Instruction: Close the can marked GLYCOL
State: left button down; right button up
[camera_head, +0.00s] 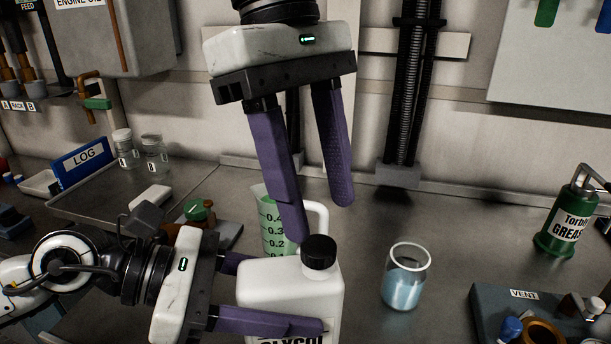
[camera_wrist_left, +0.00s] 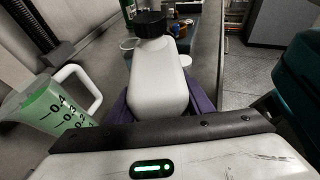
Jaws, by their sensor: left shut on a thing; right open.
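The white can marked GLYCOL (camera_head: 285,283) stands upright at the front of the bench, its label cut off by the lower picture edge. A black cap (camera_head: 319,252) sits on its neck; I cannot tell how tight it is. My left gripper (camera_head: 284,296) is shut on the can's body from the left. The left wrist view shows the can (camera_wrist_left: 160,82) between the purple fingers, with the black cap (camera_wrist_left: 150,24) on top. My right gripper (camera_head: 318,217) is open and empty, pointing down, with its fingertips just above the cap.
A measuring jug (camera_head: 275,222) with green liquid stands close behind the can. A glass beaker (camera_head: 405,276) of pale blue liquid is to its right. A green grease can (camera_head: 567,221) and a dark VENT tray (camera_head: 488,306) are farther right. Bench between beaker and wall is clear.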

jog(key=shift+c, duration=0.4)
jog(key=n, duration=0.6)
jog(key=shift+s+f+n, duration=0.1)
jog(key=shift+s+n, duration=0.05)
jog(key=shift+n, duration=0.15)
jog(key=n, duration=0.7)
jog(key=shift+s, duration=0.15)
jog(key=n, duration=0.7)
jog(key=shift+y, duration=0.3)
jog(key=n, duration=0.7)
jog(key=shift+s+r+t, duration=0.1)
jog(key=shift+r+t, duration=0.2)
jog(key=shift+t, duration=0.1)
jog(key=n, duration=0.4)
jog(key=shift+r+n+y, duration=0.2)
jog(key=shift+n+y, duration=0.1)
jog(key=shift+n, duration=0.1)
jog(key=n, duration=0.7)
jog(key=shift+r+t, duration=0.3)
jog(key=shift+r, duration=0.05)
jog(key=n, duration=0.4)
jog(key=shift+d+r+n+y, duration=0.1)
jog(key=shift+r+n+y, duration=0.2)
jog(key=shift+y, duration=0.1)
jog(key=n, duration=0.4)
jog(key=r+n, duration=0.1)
jog(key=n, duration=0.1)
jog(key=shift+w+t, duration=0.3)
jog(key=shift+t, duration=0.1)
